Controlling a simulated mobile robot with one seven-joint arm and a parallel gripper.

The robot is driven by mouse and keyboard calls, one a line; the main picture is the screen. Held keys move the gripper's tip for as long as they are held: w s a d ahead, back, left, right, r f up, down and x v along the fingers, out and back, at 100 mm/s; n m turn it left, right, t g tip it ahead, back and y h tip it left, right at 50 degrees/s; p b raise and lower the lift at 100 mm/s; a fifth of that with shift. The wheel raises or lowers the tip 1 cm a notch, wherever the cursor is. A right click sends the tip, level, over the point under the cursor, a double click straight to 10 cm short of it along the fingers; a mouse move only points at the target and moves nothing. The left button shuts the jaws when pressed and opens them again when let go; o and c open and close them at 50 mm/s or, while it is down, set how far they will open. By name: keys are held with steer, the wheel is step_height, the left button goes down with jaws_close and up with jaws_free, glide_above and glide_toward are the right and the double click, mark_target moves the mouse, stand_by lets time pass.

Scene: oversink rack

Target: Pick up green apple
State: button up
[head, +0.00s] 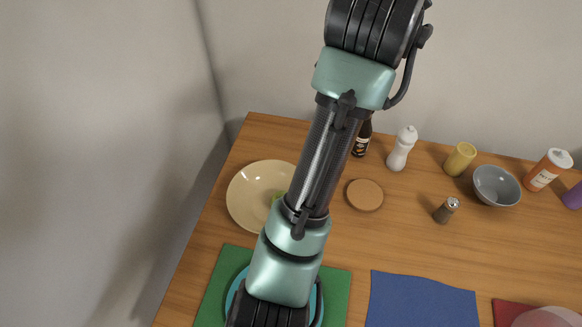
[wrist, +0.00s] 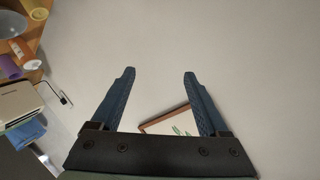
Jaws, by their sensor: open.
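A small patch of green, likely the green apple (head: 276,196), shows in the head view inside a cream bowl (head: 246,190) on the wooden table. My arm hides most of it. My gripper (wrist: 160,72) shows in the wrist view with its two blue fingers wide apart and nothing between them but pale wall. The gripper itself is not visible in the head view. The apple is not in the wrist view.
A brown coaster (head: 365,195), dark bottle (head: 362,138), white shaker (head: 402,149), yellow cup (head: 460,159), grey bowl (head: 496,186) and small shaker (head: 446,210) stand right of my arm. Green (head: 212,290) and blue (head: 422,299) placemats lie in front. A wall borders the left.

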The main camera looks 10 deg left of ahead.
steer(key=s+a+f+m+g+y+b, duration=0.1)
steer(key=s+a+f+m+g+b, duration=0.1)
steer(key=f, duration=1)
steer(key=s+a+f+m+g+y+b, duration=0.1)
steer(key=s+a+f+m+g+b, duration=0.1)
steer(key=s+a+f+g+b, duration=0.2)
steer(key=s+a+f+m+g+y+b, duration=0.1)
steer(key=a+f+g, duration=0.6)
steer(key=f, duration=1.3)
steer(key=shift+s+a+f+m+g+b, duration=0.2)
steer(key=shift+s+a+m+g+b, duration=0.3)
steer(key=shift+s+a+b, duration=0.45)
steer(key=f, duration=0.6)
steer(key=shift+a+b, duration=0.25)
steer(key=shift+b, duration=0.15)
steer(key=shift+r, duration=0.1)
steer(key=c, duration=1)
